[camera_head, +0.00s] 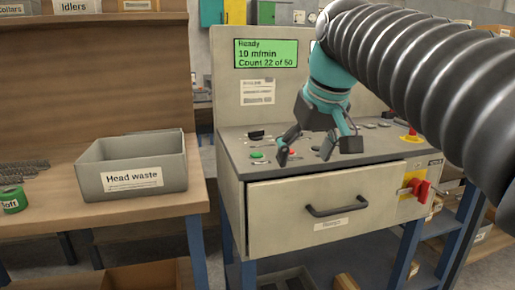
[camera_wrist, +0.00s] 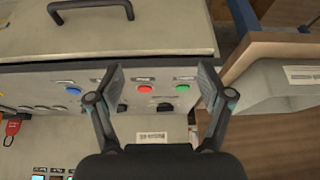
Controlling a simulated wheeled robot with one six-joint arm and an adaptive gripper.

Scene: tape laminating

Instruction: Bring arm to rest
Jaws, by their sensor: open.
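My gripper (camera_head: 318,148) is open and empty. In the head view it hangs in front of the machine's control panel (camera_head: 236,152), with its fingers over the buttons. In the wrist view my gripper (camera_wrist: 163,82) has its two fingers spread wide apart. A red button (camera_wrist: 145,89), a green button (camera_wrist: 183,89) and dark knobs show between and beside the fingers. I cannot tell whether a fingertip touches the panel. My arm reaches in from the right of the head view.
A grey "Head waste" bin (camera_head: 108,193) and a green tape roll (camera_head: 13,200) stand on the wooden bench (camera_head: 130,215) at left. The screen (camera_head: 266,53) reads "Ready", "Count 22 of 50".

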